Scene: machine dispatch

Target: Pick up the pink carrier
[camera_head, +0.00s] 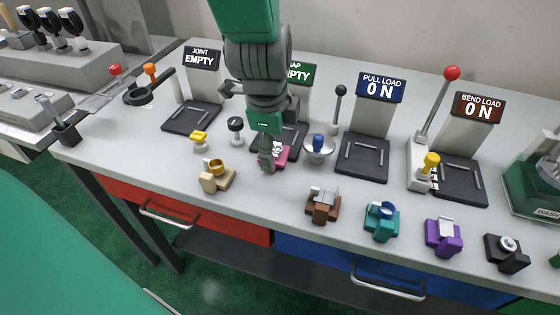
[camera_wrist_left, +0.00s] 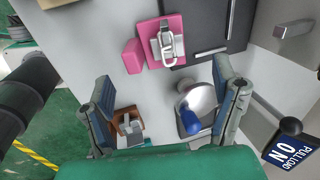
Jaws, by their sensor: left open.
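The pink carrier (camera_wrist_left: 133,57) is a pink block with a silver metal clip on top. In the left wrist view it lies above and between my open fingertips, apart from them, at the edge of a dark plate (camera_wrist_left: 205,40). In the head view the pink carrier (camera_head: 282,156) shows only partly, behind my left gripper (camera_head: 267,158), at the front of the station with the green-topped sign. My left gripper points down close to it and is open and empty; its fingers also show in the left wrist view (camera_wrist_left: 165,88). My right gripper is not in view.
A silver dome with a blue knob (camera_head: 319,146) stands just right of the pink carrier. A tan carrier (camera_head: 217,180) and brown carrier (camera_head: 322,207) lie nearer the front edge. Teal (camera_head: 382,224) and purple (camera_head: 444,238) carriers lie further right. Sign posts stand behind.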

